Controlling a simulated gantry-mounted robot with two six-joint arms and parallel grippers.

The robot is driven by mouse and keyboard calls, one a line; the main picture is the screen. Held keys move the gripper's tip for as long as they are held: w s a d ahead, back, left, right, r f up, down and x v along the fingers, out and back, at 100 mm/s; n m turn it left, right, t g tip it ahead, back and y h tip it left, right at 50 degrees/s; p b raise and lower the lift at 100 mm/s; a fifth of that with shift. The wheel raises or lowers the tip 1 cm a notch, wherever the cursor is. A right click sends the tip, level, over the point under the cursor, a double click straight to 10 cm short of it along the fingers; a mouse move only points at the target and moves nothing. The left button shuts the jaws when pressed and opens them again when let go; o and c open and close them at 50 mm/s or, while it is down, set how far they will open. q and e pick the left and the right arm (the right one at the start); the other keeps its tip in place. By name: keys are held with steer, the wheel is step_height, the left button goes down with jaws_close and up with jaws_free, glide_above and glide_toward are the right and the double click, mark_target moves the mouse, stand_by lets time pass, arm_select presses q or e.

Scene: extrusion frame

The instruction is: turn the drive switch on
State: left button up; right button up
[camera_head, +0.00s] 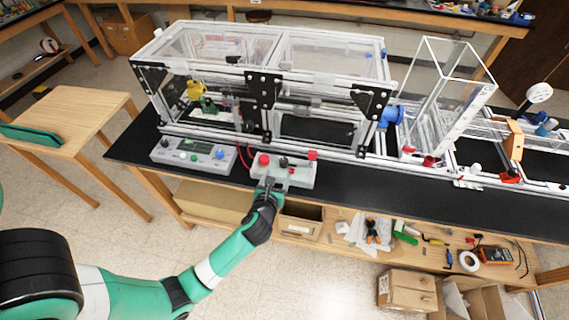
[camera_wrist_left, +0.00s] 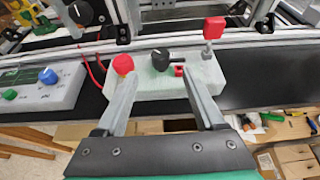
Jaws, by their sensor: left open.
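A light grey control box (camera_head: 300,176) stands at the front edge of the black bench. It carries a red mushroom button (camera_head: 263,160), a black rotary knob (camera_head: 283,162) and an upright red tab (camera_head: 312,155). I cannot tell by label which is the drive switch. My left gripper (camera_head: 267,184) is at the front of the box. In the left wrist view its open fingers point at the box, with the black knob (camera_wrist_left: 162,58) ahead between them and the red button (camera_wrist_left: 123,64) near the left fingertip. Nothing is between the fingers. My right gripper is out of view.
A second grey panel (camera_head: 195,155) with a small display and coloured knobs stands left of the box. A clear-walled extrusion frame (camera_head: 325,122) runs close behind both. Red wires (camera_wrist_left: 95,72) lie between the two boxes. A lower shelf (camera_head: 345,245) holds tools and cartons.

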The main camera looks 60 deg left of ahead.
mark_target(283, 162)
arm_select(q)
steer(key=b+x, duration=0.3)
steer(key=x, duration=0.7)
steer(key=shift+w+b, duration=0.1)
steer(key=shift+b, duration=0.2)
steer(key=shift+w+a+f, duration=0.1)
steer(key=shift+w+a, duration=0.15)
steer(key=shift+a, duration=0.1)
jaws_close()
